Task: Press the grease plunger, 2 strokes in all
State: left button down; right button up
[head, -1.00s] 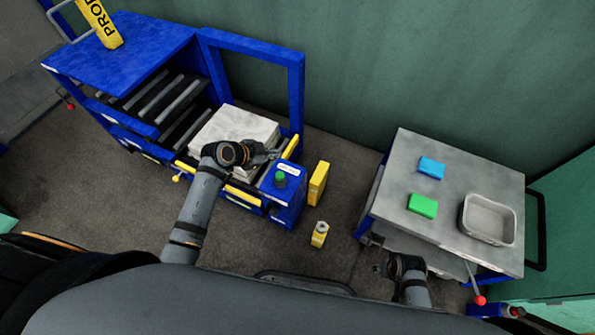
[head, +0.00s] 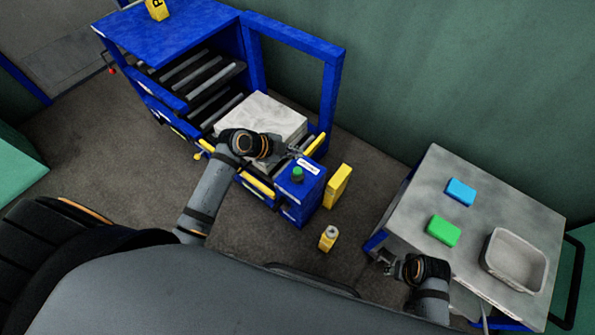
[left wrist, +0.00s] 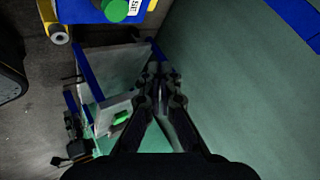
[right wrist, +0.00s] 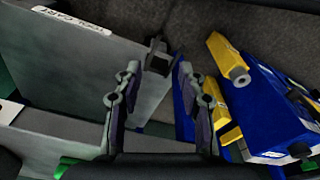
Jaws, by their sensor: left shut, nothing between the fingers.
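A green round knob (head: 297,174), which looks like the plunger, stands on top of a blue box (head: 292,205) with a white label. The knob also shows at the top edge of the left wrist view (left wrist: 115,10) and low right in the right wrist view (right wrist: 300,148). My left gripper (head: 294,152) is shut and empty, just behind the knob in the head view and apart from it. Its closed fingers show in the left wrist view (left wrist: 160,82). My right gripper (right wrist: 157,80) is open and empty, beside the grey cart's left edge.
A blue press frame with rollers (head: 195,75) holds a pale slab (head: 265,112) left of the box. A yellow block (head: 337,186) and small yellow bottle (head: 328,238) stand right of it. A grey cart (head: 430,190) carries blue and green blocks and a tray (head: 516,262).

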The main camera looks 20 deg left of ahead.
aim_at(299, 170)
pick_arm(q)
notch_tip(299, 170, down, 3)
jog(key=shift+r+b, duration=0.1)
jog(key=shift+b, duration=1.05)
pick_arm(e)
notch_tip(299, 170, up, 5)
jog(key=a, duration=0.2)
pick_arm(q)
notch_tip(299, 170, down, 4)
jog(key=b, duration=0.3)
jog(key=shift+r, duration=0.15)
jog(key=shift+f+b, duration=0.45)
jog(key=shift+f, duration=0.1)
pick_arm(e)
jog(key=shift+w+a+f+t+y, duration=0.1)
jog(key=shift+a+f+t+y, duration=0.15)
jog(key=shift+f+t, duration=0.35)
jog(key=shift+w+a+f+t+y, duration=0.1)
jog(key=shift+a+f+t+y, duration=0.15)
jog(key=shift+f, duration=0.5)
jog(key=shift+w+a+f+t+y, duration=0.1)
jog(key=shift+a+f+t+y, duration=0.1)
jog(key=shift+f+t, duration=0.4)
jog(key=shift+f, duration=0.1)
pick_arm(q)
jog(key=shift+f, duration=0.4)
pick_arm(e)
jog(key=shift+f, duration=0.2)
